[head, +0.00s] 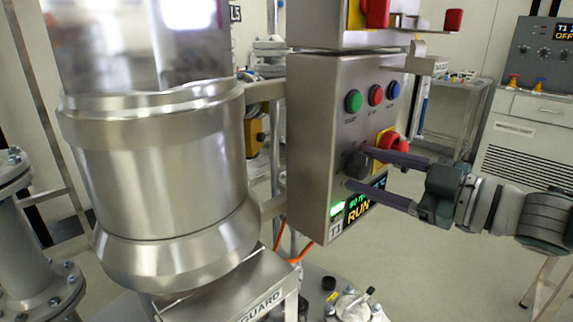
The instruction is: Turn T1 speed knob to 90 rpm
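The T1 control box (310,150) is a steel panel in the middle of the head view. Its dark speed knob (356,164) sits below the coloured buttons. My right gripper (357,168) comes in from the right. Its two dark fingers are apart, one above and one below the knob, with the tips at the knob. A gap seems to show between the knob and the lower finger; contact is unclear. The display (362,207) shows RUN in yellow and a green line above it, too small and partly covered to read surely. My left gripper is not in view.
Green (353,101), red (375,95) and blue (393,90) buttons sit above the knob. A red emergency stop (392,142) on yellow is close behind the upper finger. A large steel vessel (160,150) stands left. Another cabinet (530,130) stands right.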

